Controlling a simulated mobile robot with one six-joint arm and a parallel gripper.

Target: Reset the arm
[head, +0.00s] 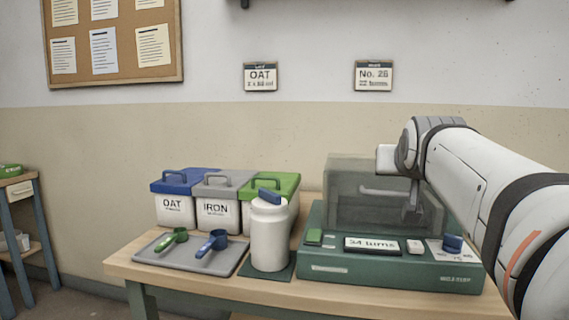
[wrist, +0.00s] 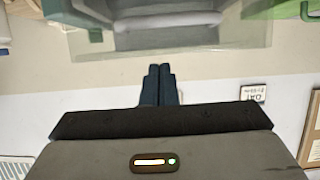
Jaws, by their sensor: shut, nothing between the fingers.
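My arm (head: 480,185) reaches in from the right in the head view. Its end is over the right part of the green machine (head: 390,278), by the clear hood (head: 350,185). In the wrist view my gripper (wrist: 159,70) has its two dark fingers together, with nothing between them. The wrist view looks upside down, with the wall behind the fingers and the hood near the top edge. In the head view the fingers are hard to make out against the hood.
A white jar (head: 269,240) with a blue piece on top stands left of the machine. Blue, grey and green-lidded bins (head: 215,205) stand behind a grey tray (head: 160,256) holding a green scoop (head: 172,239) and a blue scoop (head: 211,243).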

